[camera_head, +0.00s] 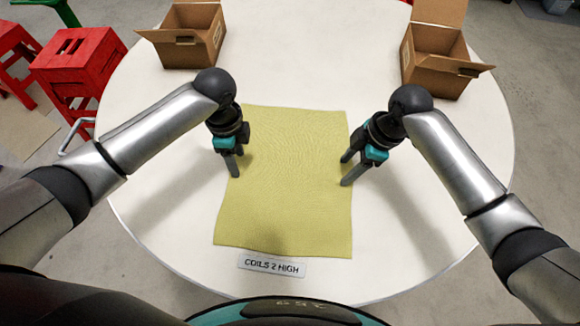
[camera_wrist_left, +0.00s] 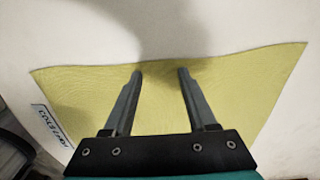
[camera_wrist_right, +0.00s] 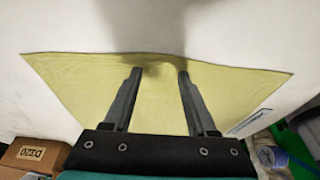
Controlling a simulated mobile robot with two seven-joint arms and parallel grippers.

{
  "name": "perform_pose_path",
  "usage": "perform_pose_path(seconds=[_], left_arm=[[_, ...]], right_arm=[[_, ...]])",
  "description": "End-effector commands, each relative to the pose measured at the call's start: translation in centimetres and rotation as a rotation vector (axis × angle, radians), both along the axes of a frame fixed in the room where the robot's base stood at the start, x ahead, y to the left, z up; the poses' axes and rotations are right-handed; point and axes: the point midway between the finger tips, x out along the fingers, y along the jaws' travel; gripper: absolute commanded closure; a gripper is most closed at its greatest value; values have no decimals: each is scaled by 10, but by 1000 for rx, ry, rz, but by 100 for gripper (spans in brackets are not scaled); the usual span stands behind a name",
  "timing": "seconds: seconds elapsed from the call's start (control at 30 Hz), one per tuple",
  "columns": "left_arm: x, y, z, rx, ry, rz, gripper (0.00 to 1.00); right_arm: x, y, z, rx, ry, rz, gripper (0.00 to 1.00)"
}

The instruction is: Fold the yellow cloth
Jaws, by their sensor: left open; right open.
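The yellow cloth (camera_head: 285,200) lies flat and spread out on the white round table. It also shows in the left wrist view (camera_wrist_left: 85,95) and the right wrist view (camera_wrist_right: 80,90). My left gripper (camera_head: 235,175) is open at the cloth's left edge, with its fingertips near that edge in the left wrist view (camera_wrist_left: 160,72). My right gripper (camera_head: 345,172) is open at the cloth's right edge, with its fingertips near that edge in the right wrist view (camera_wrist_right: 160,72). Neither gripper holds anything. I cannot tell whether the fingertips touch the cloth.
A label reading "COILS 2 HIGH" (camera_head: 272,266) lies at the cloth's near edge. Open cardboard boxes stand at the back left (camera_head: 195,45) and back right (camera_head: 435,65) of the white table (camera_head: 310,60). Red stools (camera_head: 78,65) stand off the table at left.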

Motion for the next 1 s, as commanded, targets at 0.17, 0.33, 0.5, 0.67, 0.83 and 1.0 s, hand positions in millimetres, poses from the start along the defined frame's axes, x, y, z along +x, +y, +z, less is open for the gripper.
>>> perform_pose_path(seconds=[0.17,0.33,0.5,0.67,0.83,1.0], left_arm=[[0,0,-2,0,0,0,43],[0,0,-3,-1,0,0,43],[0,0,-3,0,0,0,48],[0,0,-3,0,1,0,57],[0,0,-3,0,1,0,67],[0,0,-3,0,1,0,76]], right_arm=[[0,0,-2,0,1,0,43],[0,0,-3,0,1,0,43],[0,0,-4,0,1,0,48],[0,0,-4,-1,2,0,57],[-1,0,-4,-1,2,0,67],[-1,0,-4,-1,3,0,76]])
